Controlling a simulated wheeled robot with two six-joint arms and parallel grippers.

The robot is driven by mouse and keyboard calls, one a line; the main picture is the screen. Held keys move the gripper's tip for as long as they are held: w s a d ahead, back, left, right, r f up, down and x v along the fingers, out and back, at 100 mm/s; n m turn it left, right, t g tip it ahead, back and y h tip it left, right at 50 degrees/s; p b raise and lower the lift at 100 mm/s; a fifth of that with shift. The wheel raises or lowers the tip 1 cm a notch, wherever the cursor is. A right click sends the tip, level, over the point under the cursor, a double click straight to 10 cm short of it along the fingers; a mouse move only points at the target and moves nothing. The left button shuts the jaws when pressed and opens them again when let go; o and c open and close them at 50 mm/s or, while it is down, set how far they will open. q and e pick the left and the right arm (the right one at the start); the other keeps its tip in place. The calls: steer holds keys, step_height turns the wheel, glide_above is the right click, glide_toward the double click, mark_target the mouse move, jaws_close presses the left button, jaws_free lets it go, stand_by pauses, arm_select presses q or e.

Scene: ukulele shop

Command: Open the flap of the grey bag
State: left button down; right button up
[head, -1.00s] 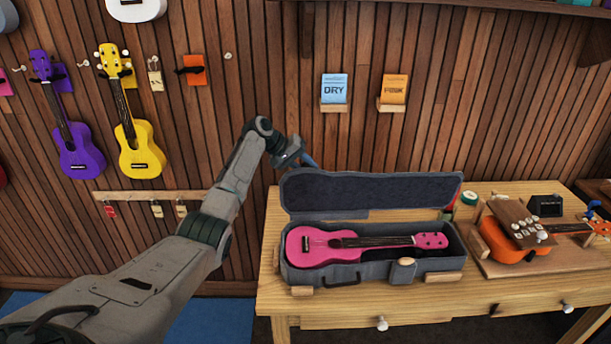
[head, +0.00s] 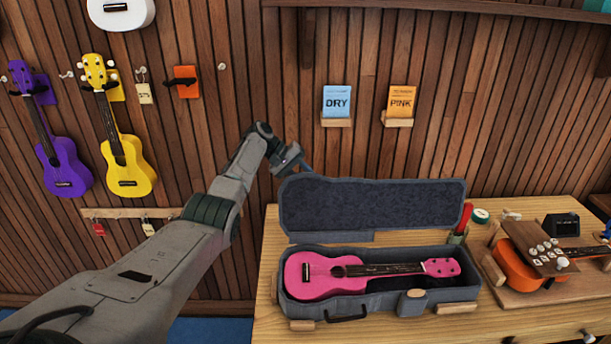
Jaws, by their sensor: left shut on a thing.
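The grey bag (head: 385,302) is a box-like case lying open on the wooden bench. A pink ukulele (head: 325,277) lies inside it, neck to the right. Its flap (head: 385,205) is a padded lid standing up at the back, dark lining facing me. My left gripper (head: 307,172) is at the flap's upper left corner, shut on its edge; the fingertips are partly hidden behind the flap. My right gripper is not in view.
An orange ukulele (head: 515,265) lies on a wooden board at the right of the bench. Ukuleles hang on the slatted wall behind.

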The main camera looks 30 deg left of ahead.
arm_select(q)
steer(key=shift+f, duration=0.1)
steer(key=c, duration=1.1)
jaws_free()
steer(key=shift+s+d, duration=0.1)
steer(key=shift+c, duration=0.2)
steer(key=shift+s+a+r+b, duration=0.1)
steer(key=shift+a+r+b, duration=0.2)
steer(key=shift+a+r, duration=0.1)
steer(key=b+v, duration=0.3)
steer(key=v, duration=0.7)
steer(key=shift+s+d, duration=0.1)
